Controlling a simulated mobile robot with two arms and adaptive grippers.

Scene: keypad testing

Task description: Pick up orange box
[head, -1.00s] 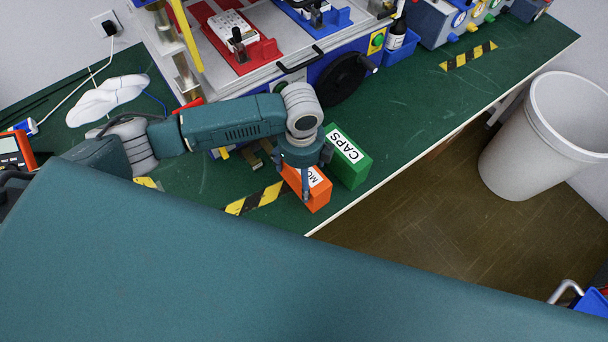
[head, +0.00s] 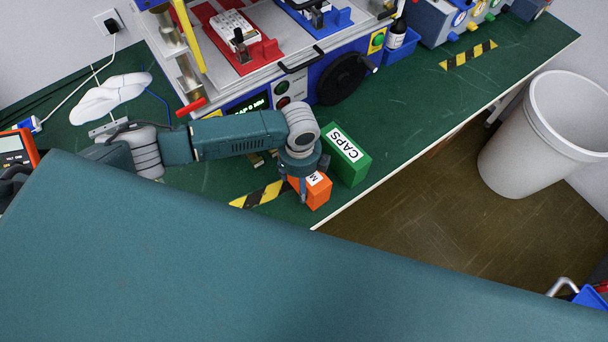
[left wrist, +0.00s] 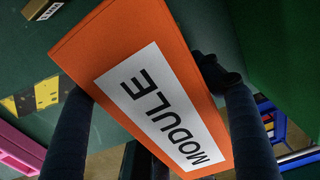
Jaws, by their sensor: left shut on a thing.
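The orange box (head: 315,194) with a white label is at the front edge of the green bench in the head view, partly hidden by my left gripper (head: 303,185). In the left wrist view the orange box (left wrist: 120,50) fills the middle, tilted, its label reading "MODULE". The left gripper's dark fingers (left wrist: 160,110) lie along both sides of the box, shut on it. I cannot tell whether the box still touches the bench. My right gripper is not in view.
A green box (head: 348,160) labelled "CAPS" stands close to the right of the orange box. A test machine (head: 290,80) stands behind. Yellow-black tape (head: 258,195) marks the bench. A grey bin (head: 540,140) stands on the floor at right.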

